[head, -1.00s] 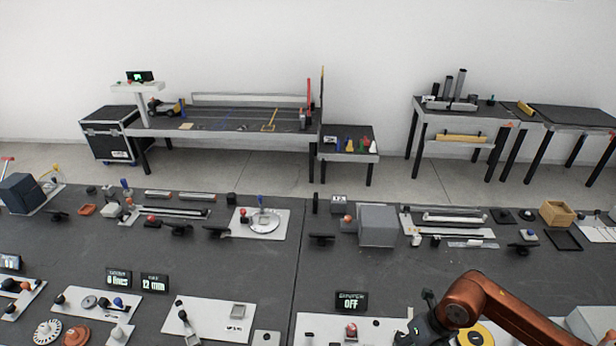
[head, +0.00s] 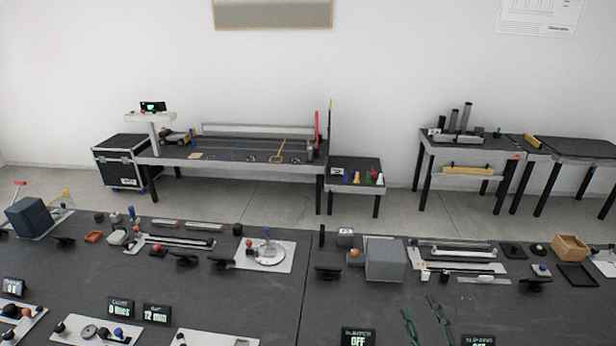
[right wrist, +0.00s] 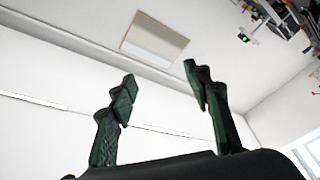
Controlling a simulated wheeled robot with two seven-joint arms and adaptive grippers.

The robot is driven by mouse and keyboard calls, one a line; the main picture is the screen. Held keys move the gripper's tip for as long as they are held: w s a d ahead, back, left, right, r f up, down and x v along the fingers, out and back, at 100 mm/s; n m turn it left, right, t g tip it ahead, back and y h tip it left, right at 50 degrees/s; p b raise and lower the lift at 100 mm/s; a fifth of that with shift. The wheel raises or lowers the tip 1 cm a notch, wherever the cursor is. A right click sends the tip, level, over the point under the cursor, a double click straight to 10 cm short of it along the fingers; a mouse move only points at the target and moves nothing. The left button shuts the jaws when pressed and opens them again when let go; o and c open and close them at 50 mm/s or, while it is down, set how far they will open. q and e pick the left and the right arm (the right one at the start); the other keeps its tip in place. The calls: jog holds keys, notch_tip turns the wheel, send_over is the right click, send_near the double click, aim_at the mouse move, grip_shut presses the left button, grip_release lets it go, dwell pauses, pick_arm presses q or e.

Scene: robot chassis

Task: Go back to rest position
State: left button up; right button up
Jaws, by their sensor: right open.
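My right gripper (head: 422,312) shows at the bottom edge of the head view, right of the middle. Only its two dark green fingers are visible there, pointing up and apart, in front of the dark table. In the right wrist view the same gripper (right wrist: 158,78) is open and empty, its fingers spread against the white wall and a framed panel (right wrist: 155,42). My left gripper is not in view.
The long dark table (head: 275,320) holds several devices, including a grey box (head: 386,262) and a round silver dial (head: 265,255). A low bench (head: 235,152) and a small side table (head: 353,188) stand beyond, across open floor.

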jog(key=s+d+f+m+g+h, duration=0.2)
jog(key=s+d+f+m+g, duration=0.15)
jog(key=f, duration=0.35)
jog(key=s+d+f+m+g+h, duration=0.2)
jog(key=d+f, duration=0.2)
jog(key=f, duration=0.3)
jog(key=s+d+f+m+g+h, duration=0.2)
jog(key=s+d+f+m, duration=0.1)
jog(key=f, duration=0.4)
jog(key=s+a+f+m+g+y, duration=0.15)
jog(key=s+f+g, duration=0.25)
jog(key=s+f, duration=0.4)
jog(key=s+a+f+m+g+y, duration=0.15)
jog(key=s+f+g, duration=0.4)
jog(key=s, duration=0.55)
notch_tip(320, 180, down, 36)
jog(key=s+a+r+n+b, duration=0.1)
jog(key=s+b, duration=0.1)
jog(key=b, duration=0.3)
jog(key=s+f+g+b, duration=0.1)
jog(key=s+f+b, duration=0.4)
jog(key=s+f, duration=1.5)
notch_tip(320, 180, down, 3)
jog(key=shift+s+a+f+n+g, duration=0.15)
jog(key=shift+s+a+n+g, duration=0.1)
jog(key=shift+n+g, duration=0.15)
